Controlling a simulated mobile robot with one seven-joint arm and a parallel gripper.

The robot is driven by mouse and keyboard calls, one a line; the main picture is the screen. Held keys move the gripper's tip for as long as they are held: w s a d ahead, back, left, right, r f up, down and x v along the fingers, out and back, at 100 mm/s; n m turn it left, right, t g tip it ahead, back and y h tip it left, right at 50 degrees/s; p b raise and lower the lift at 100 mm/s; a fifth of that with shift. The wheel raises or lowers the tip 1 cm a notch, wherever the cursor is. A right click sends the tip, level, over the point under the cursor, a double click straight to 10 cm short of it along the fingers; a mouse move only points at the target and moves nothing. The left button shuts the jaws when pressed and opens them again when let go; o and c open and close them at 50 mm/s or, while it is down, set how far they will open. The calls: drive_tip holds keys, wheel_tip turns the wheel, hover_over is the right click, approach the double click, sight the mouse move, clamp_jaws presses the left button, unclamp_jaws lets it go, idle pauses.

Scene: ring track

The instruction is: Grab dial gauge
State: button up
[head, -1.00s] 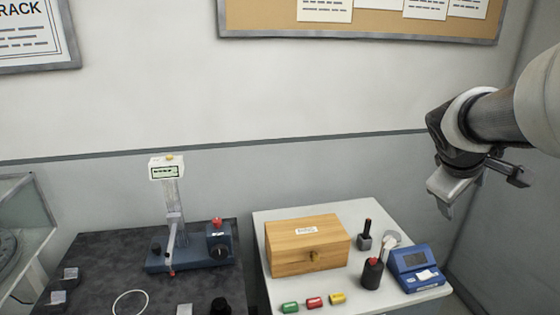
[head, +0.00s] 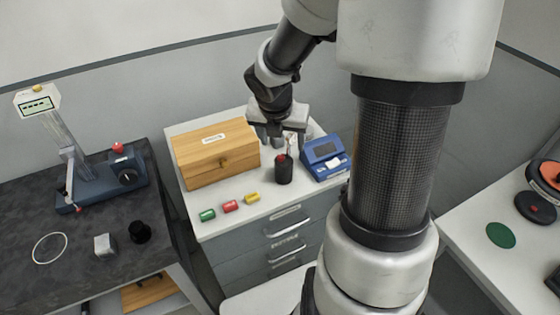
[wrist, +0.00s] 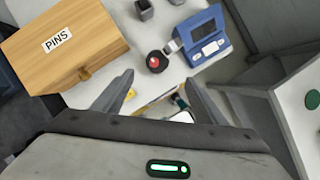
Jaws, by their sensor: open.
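A pale, round-headed piece (wrist: 171,47) stands by a black cylinder with a red top (head: 283,170) on the white cabinet top; it may be the dial gauge, but I cannot tell for sure. The cylinder also shows in the wrist view (wrist: 156,63), just beyond my fingertips. A blue stand with an upright post and a small digital display (head: 38,103) is on the dark bench at the left. My gripper (head: 280,138) is open and empty above the back of the cabinet top. In the head view it partly hides the pale piece. Both fingers show in the wrist view (wrist: 159,78).
A wooden box labelled PINS (head: 215,160) stands left of the cylinder, a blue device with a screen (head: 326,158) right of it. Green, red and yellow small cylinders (head: 230,206) lie along the front. A wall (head: 150,105) is behind. Another table (head: 480,235) is at right.

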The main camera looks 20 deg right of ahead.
sight(283, 156)
drive_tip(key=b+x, duration=0.3)
drive_tip(key=x, duration=0.6)
drive_tip(key=shift+w+d+f, duration=0.1)
drive_tip(key=shift+f, duration=0.15)
drive_tip(key=b+x, duration=0.1)
drive_tip(key=x, duration=0.1)
drive_tip(key=b+x, duration=0.1)
drive_tip(key=x, duration=0.2)
drive_tip(key=shift+w, duration=0.2)
drive_tip(key=shift+c, duration=0.2)
drive_tip(key=shift+r, duration=0.1)
drive_tip(key=c, duration=1.5)
